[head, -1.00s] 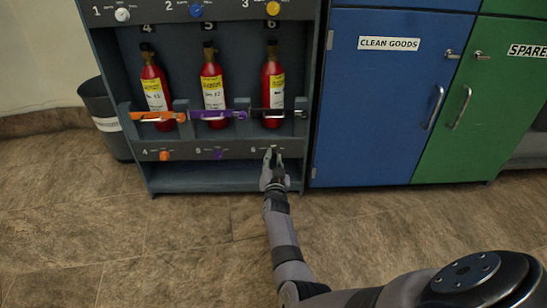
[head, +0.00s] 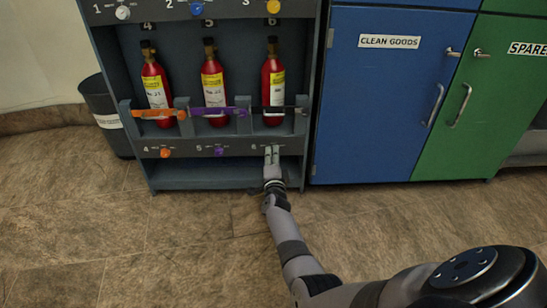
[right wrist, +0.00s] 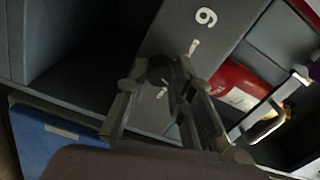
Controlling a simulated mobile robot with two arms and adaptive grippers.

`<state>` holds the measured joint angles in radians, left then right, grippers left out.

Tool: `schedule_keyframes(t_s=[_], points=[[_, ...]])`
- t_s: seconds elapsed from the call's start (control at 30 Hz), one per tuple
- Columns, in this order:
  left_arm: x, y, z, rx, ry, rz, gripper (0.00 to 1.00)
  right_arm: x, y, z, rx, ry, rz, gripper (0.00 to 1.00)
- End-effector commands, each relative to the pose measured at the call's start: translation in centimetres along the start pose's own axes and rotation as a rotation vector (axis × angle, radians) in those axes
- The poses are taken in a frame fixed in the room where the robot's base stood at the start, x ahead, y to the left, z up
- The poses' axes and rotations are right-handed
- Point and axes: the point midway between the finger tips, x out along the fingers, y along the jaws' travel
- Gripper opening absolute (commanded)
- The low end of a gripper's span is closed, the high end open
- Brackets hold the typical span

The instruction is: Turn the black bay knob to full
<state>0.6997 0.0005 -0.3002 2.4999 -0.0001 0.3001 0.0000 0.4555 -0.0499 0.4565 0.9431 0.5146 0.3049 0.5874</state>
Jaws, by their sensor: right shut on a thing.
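The black bay is bay 6, at the right of the lower rack row, with a red bottle (head: 273,85) behind a black bar. Its knob sits on the strip below and is hidden by my right gripper (head: 272,153) in the head view. In the right wrist view, a dark knob (right wrist: 160,72) shows near the "6" marking, between the fingers of my right gripper (right wrist: 160,85). The gripper is shut on it. The knob's pointer and setting cannot be read. My left gripper is not in view.
The orange knob (head: 165,152) and purple knob (head: 219,151) sit on the same strip to the left. A blue cabinet (head: 385,110) stands close on the right, a dark bin (head: 102,105) on the left. The floor in front is clear.

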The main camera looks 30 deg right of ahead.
Motion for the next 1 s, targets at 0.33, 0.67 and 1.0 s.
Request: schedule_keyframes(t_s=[0.33, 0.67, 1.0], points=[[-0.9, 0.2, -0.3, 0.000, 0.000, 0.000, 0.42, 0.0, 0.1, 0.0, 0.327, 0.001, -0.001, 0.00], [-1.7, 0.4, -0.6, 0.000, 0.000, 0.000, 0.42, 0.0, 0.1, -0.1, 0.598, 0.001, 0.000, 0.00], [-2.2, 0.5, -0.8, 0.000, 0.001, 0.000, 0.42, 0.0, 0.0, -0.1, 0.754, 0.001, 0.000, 0.00]])
